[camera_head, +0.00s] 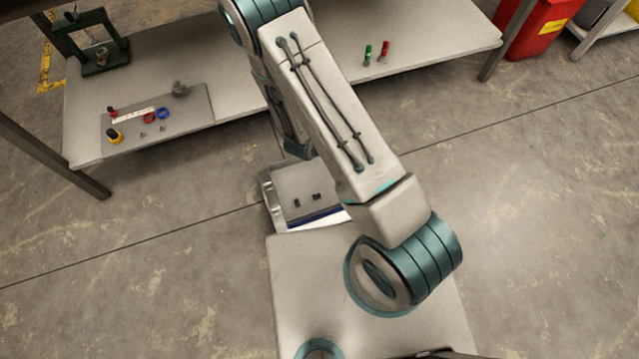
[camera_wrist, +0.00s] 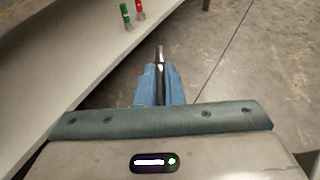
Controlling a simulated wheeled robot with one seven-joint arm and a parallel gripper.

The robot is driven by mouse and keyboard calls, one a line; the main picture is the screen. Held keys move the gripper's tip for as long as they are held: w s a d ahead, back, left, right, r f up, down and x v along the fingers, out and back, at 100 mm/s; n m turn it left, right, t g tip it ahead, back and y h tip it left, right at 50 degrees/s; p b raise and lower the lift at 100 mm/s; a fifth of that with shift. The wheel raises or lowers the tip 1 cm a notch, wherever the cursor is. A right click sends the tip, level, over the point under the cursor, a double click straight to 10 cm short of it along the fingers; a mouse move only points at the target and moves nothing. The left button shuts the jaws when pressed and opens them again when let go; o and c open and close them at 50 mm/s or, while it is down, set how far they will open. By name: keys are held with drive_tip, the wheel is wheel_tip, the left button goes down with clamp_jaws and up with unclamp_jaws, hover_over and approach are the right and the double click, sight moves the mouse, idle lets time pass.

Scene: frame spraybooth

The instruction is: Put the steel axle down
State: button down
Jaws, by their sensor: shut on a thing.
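In the wrist view my gripper (camera_wrist: 159,84) is shut on the steel axle (camera_wrist: 160,54), a thin grey metal rod. The gripper is beside the long edge of the grey workbench (camera_wrist: 62,62), with floor showing below and to the right. In the head view my arm covers the gripper and the axle, so neither shows there.
The workbench (camera_head: 440,45) has a bare stretch right of my arm. A green marker (camera_head: 368,54) and a red marker (camera_head: 384,51) stand there. A grey mat (camera_head: 195,108) with small parts and a dark green press (camera_head: 97,48) are at left. A red bin (camera_head: 537,28) stands beyond the bench.

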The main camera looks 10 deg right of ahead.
sight(320, 181)
drive_tip(key=s+d+f+m+g+h+b, duration=0.15)
drive_tip(key=s+d+f+m+g, duration=0.35)
drive_tip(key=f, duration=0.5)
drive_tip(key=s+d+f+m+g+h+b, duration=0.15)
drive_tip(key=s+d+f, duration=0.25)
drive_tip(key=s+f, duration=0.5)
drive_tip(key=shift+m+g+h, duration=0.35)
drive_tip(key=shift+h, duration=0.05)
drive_tip(key=w+a+f+b, duration=0.2)
drive_tip(key=w+a+f, duration=0.2)
drive_tip(key=w+a+f+b, duration=0.3)
drive_tip(key=w+a+f, duration=0.1)
drive_tip(key=a, duration=0.1)
drive_tip(key=shift+w+a+f, duration=0.1)
drive_tip(key=shift+f, duration=0.05)
drive_tip(key=shift+f+b, duration=1.05)
drive_tip(key=shift+f, duration=0.9)
drive_tip(key=shift+f, duration=0.2)
drive_tip(key=c, duration=1.6)
unclamp_jaws()
drive_tip(key=shift+r, duration=0.1)
drive_tip(key=shift+o, duration=0.2)
drive_tip(key=shift+r, duration=0.1)
